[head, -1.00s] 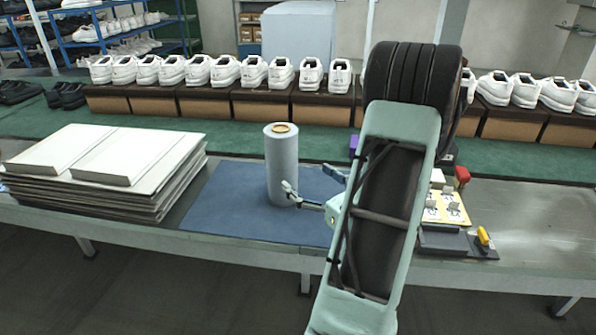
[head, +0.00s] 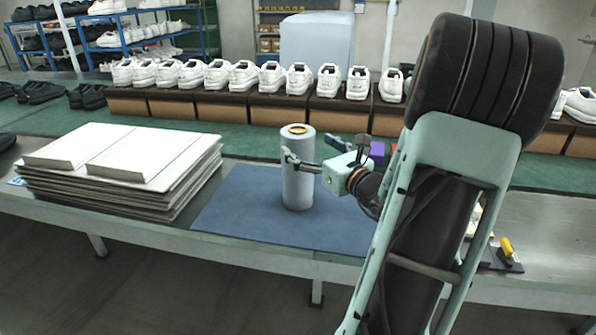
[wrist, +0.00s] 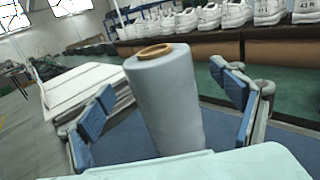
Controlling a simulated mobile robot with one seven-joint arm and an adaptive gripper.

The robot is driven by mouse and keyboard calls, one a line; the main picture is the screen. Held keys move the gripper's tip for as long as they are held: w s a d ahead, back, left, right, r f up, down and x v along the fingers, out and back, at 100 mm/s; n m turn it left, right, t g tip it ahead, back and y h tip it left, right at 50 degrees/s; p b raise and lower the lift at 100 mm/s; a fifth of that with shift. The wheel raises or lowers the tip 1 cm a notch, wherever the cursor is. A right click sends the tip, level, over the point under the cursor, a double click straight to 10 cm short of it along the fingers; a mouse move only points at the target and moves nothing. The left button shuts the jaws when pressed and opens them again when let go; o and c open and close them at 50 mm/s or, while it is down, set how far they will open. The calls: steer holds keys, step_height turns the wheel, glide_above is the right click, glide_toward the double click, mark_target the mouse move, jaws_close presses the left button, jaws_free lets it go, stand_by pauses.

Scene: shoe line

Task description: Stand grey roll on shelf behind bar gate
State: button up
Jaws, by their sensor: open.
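The grey roll (head: 298,180) stands upright on the blue mat (head: 235,212) on the workbench, its brown core showing on top. My gripper (head: 290,160) is at the roll's upper half, coming from the right. In the wrist view the roll (wrist: 167,105) stands between the two blue-padded fingers of my gripper (wrist: 162,112), with a gap to each finger. The gripper is open. I cannot make out the shelf or the bar gate in these views. My arm hides part of the bench on the right.
A stack of pale boards (head: 120,165) lies left of the mat. White shoes (head: 243,77) stand in a row on brown boxes behind, across a green surface. A purple block (head: 377,152) and a yellow-handled tool (head: 506,250) are on the right.

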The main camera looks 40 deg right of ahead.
steer(key=w, duration=0.2)
steer(key=w+b, duration=0.1)
steer(key=w, duration=0.1)
steer(key=shift+d+f, duration=0.1)
steer(key=shift+f, duration=0.2)
steer(key=shift+w, duration=0.45)
steer(key=shift+r, duration=0.15)
steer(key=c, duration=2.2)
